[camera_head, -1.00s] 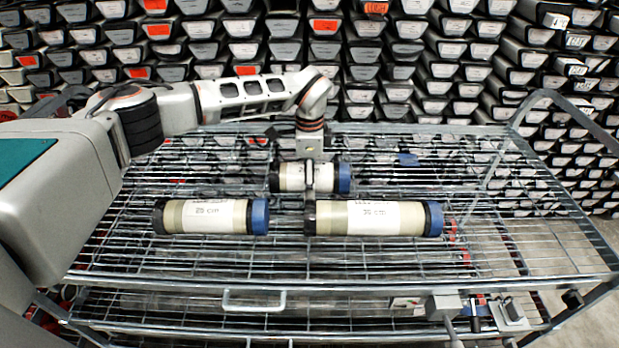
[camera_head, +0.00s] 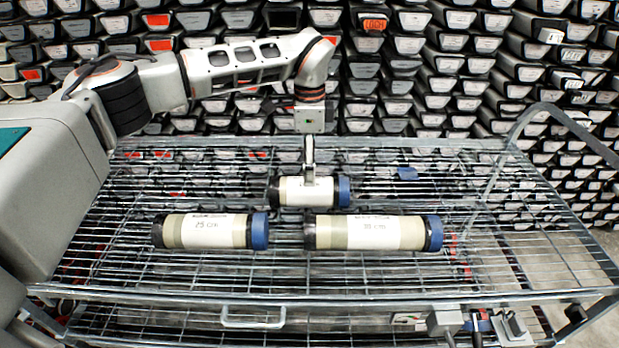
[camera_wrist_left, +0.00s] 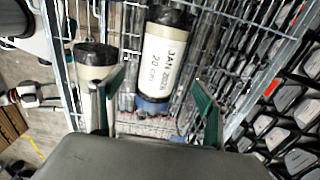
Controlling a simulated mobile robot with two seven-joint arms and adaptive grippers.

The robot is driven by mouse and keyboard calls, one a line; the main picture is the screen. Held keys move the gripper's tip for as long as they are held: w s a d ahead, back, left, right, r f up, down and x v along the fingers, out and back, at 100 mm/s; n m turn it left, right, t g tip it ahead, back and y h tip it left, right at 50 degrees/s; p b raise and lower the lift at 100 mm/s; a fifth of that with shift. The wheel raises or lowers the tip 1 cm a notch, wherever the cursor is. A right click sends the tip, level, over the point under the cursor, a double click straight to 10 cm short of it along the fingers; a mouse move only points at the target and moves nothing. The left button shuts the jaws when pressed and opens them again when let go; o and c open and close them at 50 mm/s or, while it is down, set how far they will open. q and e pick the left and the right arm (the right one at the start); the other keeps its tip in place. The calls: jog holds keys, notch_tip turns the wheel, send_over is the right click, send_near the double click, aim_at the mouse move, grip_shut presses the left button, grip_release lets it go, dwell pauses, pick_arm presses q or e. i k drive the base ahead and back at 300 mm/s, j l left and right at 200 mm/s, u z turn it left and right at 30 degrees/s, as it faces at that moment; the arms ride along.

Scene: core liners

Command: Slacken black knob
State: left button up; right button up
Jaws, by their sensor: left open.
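No black knob can be made out for certain; a small black part (camera_head: 575,313) sits at the cart's front right corner, too small to tell what it is. My left gripper (camera_head: 309,160) is just above the short core liner (camera_head: 305,191), which lies on the wire shelf with a black cap left and a blue cap right. In the left wrist view the gripper (camera_wrist_left: 160,76) is open, its green-lined fingers apart, with the labelled short liner (camera_wrist_left: 162,60) beyond them. My right gripper is in no view.
Two longer liners, one left (camera_head: 208,231) and one right (camera_head: 372,233), lie in front on the wire-shelf cart (camera_head: 330,290). Grey fittings (camera_head: 446,322) hang at its front right. Racks of core boxes (camera_head: 420,60) fill the back. The shelf's right side is mostly clear.

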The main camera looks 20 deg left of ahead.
aim_at(576, 315)
jog(key=k, duration=1)
